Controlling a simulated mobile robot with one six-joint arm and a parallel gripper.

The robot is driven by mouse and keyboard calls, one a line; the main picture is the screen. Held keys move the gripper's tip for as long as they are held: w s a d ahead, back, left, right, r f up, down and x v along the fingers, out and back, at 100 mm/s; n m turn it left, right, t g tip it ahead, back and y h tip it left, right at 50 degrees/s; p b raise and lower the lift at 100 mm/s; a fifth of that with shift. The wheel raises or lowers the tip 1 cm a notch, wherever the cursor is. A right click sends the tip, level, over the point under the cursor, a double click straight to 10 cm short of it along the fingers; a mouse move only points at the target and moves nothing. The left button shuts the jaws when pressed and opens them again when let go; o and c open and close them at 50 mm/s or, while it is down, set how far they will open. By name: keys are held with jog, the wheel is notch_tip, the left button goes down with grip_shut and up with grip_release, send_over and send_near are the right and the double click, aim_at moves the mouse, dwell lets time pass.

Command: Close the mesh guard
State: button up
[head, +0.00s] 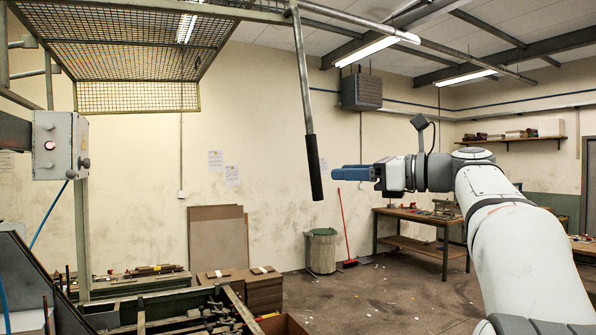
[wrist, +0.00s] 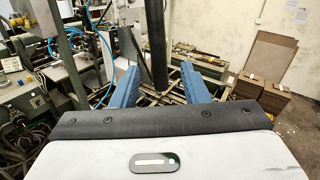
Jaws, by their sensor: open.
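The mesh guard (head: 130,60) is raised, its wire panels high at the top left of the head view. A steel bar (head: 301,70) hangs down from its frame and ends in a black grip (head: 314,168). My gripper (head: 334,173), with blue fingers, is just right of the grip's lower part in the head view, pointing left. In the wrist view the black grip (wrist: 155,40) hangs upright between the two open fingers of my gripper (wrist: 156,76) as pictured. It seems slightly beyond the fingertips, and I see no contact.
A grey control box (head: 60,146) with a red button is on the left post. Machine parts fill the lower left. A bin (head: 321,251), a red broom (head: 346,232) and a workbench (head: 410,216) stand farther back. The air around the grip looks clear.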

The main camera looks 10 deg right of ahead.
aim_at(314, 193)
jog(key=x, duration=0.2)
jog(key=p+x, duration=0.1)
jog(key=x, duration=0.4)
jog(key=shift+w+a+r+p, duration=0.1)
jog(key=shift+a+r+p, duration=0.2)
jog(key=shift+a+p, duration=0.1)
jog(key=shift+c, duration=0.2)
grip_shut()
